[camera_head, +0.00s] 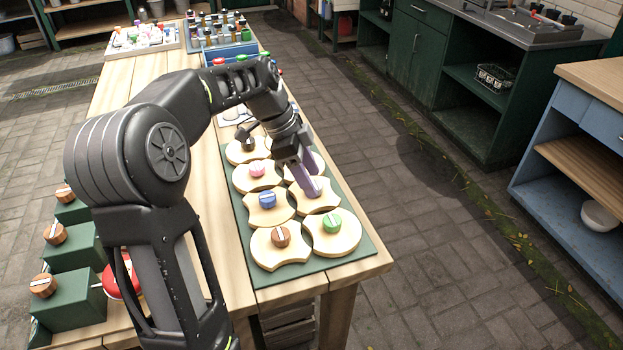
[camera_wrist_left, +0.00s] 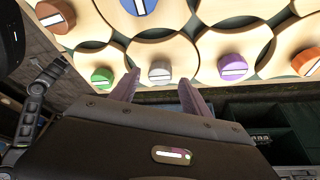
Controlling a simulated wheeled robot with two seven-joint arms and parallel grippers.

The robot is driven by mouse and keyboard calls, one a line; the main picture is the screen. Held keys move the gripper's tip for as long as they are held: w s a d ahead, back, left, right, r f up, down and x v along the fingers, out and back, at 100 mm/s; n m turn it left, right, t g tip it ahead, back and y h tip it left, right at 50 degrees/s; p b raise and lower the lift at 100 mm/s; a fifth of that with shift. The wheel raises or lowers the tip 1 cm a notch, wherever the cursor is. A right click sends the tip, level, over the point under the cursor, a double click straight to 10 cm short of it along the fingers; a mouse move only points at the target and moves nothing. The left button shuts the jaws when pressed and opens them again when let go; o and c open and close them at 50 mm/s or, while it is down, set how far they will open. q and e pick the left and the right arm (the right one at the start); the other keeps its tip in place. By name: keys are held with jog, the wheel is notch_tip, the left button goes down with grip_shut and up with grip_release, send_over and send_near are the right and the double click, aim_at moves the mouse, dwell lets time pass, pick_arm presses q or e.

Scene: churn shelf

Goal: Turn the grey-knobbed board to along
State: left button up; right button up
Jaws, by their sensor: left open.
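The grey-knobbed board (camera_head: 321,195) is a pale wooden board with concave sides, in the right-hand row just beyond the green-knobbed board (camera_head: 349,240). Its grey knob (camera_wrist_left: 160,74) shows in the left wrist view, with a light bar running roughly sideways across the picture. My left gripper (camera_head: 312,180) is open above this board and hides the knob in the head view. In the left wrist view its two purple fingers (camera_wrist_left: 160,90) point toward the board, one to each side of the knob. Whether they touch it I cannot tell. My right gripper is not in view.
Neighbouring boards have a blue knob (camera_head: 267,200), a pink knob (camera_head: 257,169), a brown knob (camera_head: 280,237) and a purple knob (camera_wrist_left: 232,66). They lie close together on a green mat (camera_head: 359,257) on the wooden table. Green blocks (camera_head: 75,295) stand at left. Trays of small items fill the far end.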

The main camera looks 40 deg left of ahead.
aim_at(298, 193)
pick_arm(q)
jog(key=v, duration=0.6)
jog(key=shift+r, duration=0.25)
jog(key=shift+s+a, duration=0.1)
